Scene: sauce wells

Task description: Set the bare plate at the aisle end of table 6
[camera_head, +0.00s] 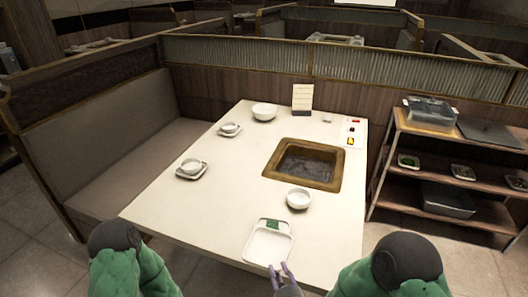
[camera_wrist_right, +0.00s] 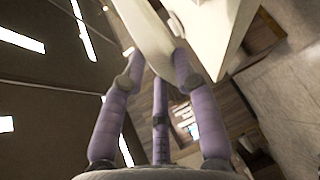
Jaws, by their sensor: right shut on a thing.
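A white, roughly rectangular plate (camera_head: 266,246) is at the near edge of the pale table (camera_head: 225,210). A small green patch shows in the section at its far end; the rest looks empty. My right gripper (camera_head: 281,276) is at the plate's near edge with its purple fingers. In the right wrist view the fingers (camera_wrist_right: 160,62) are shut on the white plate (camera_wrist_right: 147,30), beside the table's edge (camera_wrist_right: 212,30). I cannot tell whether the plate touches the tabletop. My left gripper is not in view.
A white bowl (camera_head: 298,199) stands just beyond the plate, near the sunken grill (camera_head: 304,165). Small bowls on saucers (camera_head: 191,169) (camera_head: 230,129) line the left side. A larger bowl (camera_head: 264,111) stands at the back. A shelf cart (camera_head: 455,160) stands right; a bench (camera_head: 115,140) left.

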